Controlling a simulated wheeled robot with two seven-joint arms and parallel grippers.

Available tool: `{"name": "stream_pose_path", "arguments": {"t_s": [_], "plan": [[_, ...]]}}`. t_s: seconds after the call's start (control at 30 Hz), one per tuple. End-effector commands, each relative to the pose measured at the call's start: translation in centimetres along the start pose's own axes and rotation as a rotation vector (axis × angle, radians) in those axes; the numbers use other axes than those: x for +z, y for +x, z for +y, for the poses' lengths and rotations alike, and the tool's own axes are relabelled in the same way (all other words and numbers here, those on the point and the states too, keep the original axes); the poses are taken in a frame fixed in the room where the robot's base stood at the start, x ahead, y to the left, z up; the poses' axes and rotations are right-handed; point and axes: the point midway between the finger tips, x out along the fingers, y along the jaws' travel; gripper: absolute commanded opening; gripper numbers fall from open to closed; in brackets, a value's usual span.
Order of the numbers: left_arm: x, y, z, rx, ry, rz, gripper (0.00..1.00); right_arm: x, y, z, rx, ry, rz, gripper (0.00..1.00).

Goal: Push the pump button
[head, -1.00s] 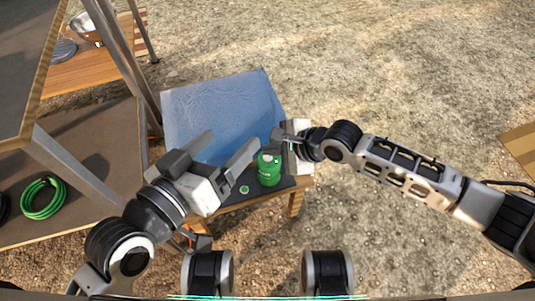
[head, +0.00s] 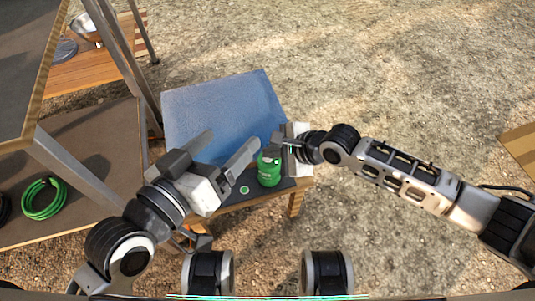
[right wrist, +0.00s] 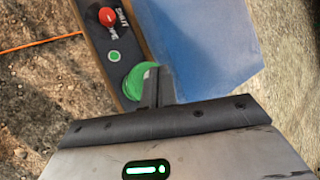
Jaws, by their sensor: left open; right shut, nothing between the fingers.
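A green canister (head: 269,174) stands on the dark strip along the front of a small table. A small green round button (head: 244,189) lies to its left on the same strip. In the right wrist view the strip carries a red button (right wrist: 107,17) beside white lettering, the green button (right wrist: 114,56) and the canister (right wrist: 136,82). The red button is hidden in the head view. My right gripper (head: 279,141) is shut and empty at the canister's top; I cannot tell whether they touch. My left gripper (head: 233,143) is open and empty above the table, left of the canister.
A blue panel (head: 220,105) covers most of the table top behind the strip. A shelf unit at the left holds a coiled green hose (head: 42,198). A metal bowl (head: 83,26) sits on a far wooden bench. Open gravel lies to the right.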

Motion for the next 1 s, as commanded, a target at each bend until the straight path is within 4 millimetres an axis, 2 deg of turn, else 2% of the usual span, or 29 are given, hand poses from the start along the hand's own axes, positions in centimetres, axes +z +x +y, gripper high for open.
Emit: {"name": "stream_pose_path", "arguments": {"t_s": [0.77,1.0], "plan": [[-0.13,-0.01,0.04,0.000,0.000,0.001,0.79,-0.22,0.38,0.28,0.001,0.000,-0.001,0.00],[-0.85,-0.11,0.35,0.002,0.002,0.004,0.79,0.02,0.05,0.07,0.001,0.000,0.000,0.00]]}}
